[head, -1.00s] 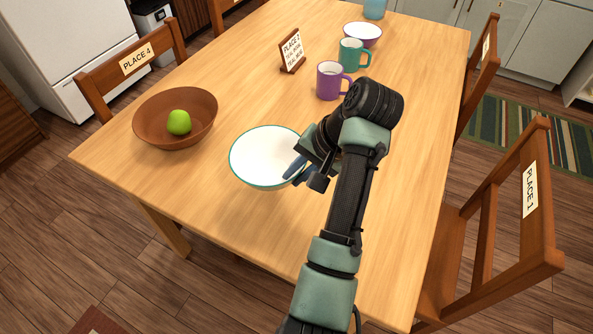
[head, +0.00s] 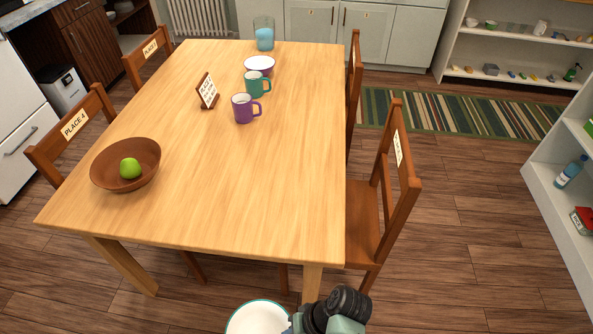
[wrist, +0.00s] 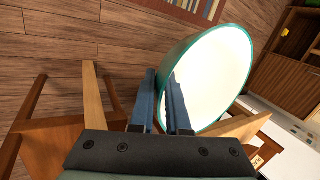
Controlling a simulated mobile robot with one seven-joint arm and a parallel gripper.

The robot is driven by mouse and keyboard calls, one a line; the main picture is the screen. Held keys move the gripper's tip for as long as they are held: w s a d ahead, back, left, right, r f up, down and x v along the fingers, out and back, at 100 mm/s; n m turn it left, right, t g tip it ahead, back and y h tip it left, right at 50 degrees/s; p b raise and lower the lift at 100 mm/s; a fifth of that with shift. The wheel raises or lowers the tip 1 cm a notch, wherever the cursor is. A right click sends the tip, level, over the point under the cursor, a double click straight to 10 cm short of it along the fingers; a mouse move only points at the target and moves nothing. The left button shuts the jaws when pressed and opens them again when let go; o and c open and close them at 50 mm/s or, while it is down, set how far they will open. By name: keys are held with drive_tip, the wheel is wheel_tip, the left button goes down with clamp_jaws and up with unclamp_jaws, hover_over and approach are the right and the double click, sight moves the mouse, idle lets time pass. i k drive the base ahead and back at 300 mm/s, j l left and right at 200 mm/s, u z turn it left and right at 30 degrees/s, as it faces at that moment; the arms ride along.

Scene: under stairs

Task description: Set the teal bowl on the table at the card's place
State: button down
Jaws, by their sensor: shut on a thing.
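My gripper (head: 296,324) is at the bottom of the head view, shut on the rim of the teal bowl (head: 258,318), which has a white inside. The wrist view shows my gripper's fingers (wrist: 165,98) at the rim of the bowl (wrist: 218,78). The bowl appears in front of the table's near edge, clear of the tabletop. The wooden table (head: 240,205) fills the middle of the head view. The card (head: 208,91) stands upright on the table's far left half; its writing is too small to read now, but its top line read "PLACE 2" earlier.
A brown bowl with a green apple (head: 130,168) sits at the table's left. Labelled chairs flank the table. Its near and right tabletop is clear.

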sight(309, 80)
drive_tip(key=z, duration=0.95)
drive_tip(key=i+l+z, duration=0.1)
drive_tip(key=z, duration=0.3)
drive_tip(key=i+l+z, duration=0.1)
drive_tip(key=z, duration=0.25)
drive_tip(key=i+z, duration=0.2)
drive_tip(key=z, duration=0.2)
drive_tip(key=i+u, duration=0.15)
drive_tip(key=i, duration=0.4)
drive_tip(key=i+l+u, duration=0.15)
drive_tip(key=i, duration=0.4)
drive_tip(key=i+l+u, duration=0.2)
drive_tip(key=i, duration=0.4)
drive_tip(key=i+j+u, duration=0.15)
drive_tip(key=i+u, duration=0.55)
drive_tip(key=i, duration=0.15)
drive_tip(key=i+u, duration=0.4)
drive_tip(key=i+z, duration=0.15)
drive_tip(key=i, duration=0.5)
drive_tip(key=i+j+z, duration=0.2)
drive_tip(key=i, duration=0.5)
drive_tip(key=i+l, duration=0.15)
drive_tip(key=i, duration=0.35)
drive_tip(key=i+l+u, duration=0.1)
drive_tip(key=i, duration=0.4)
drive_tip(key=u, duration=2.8)
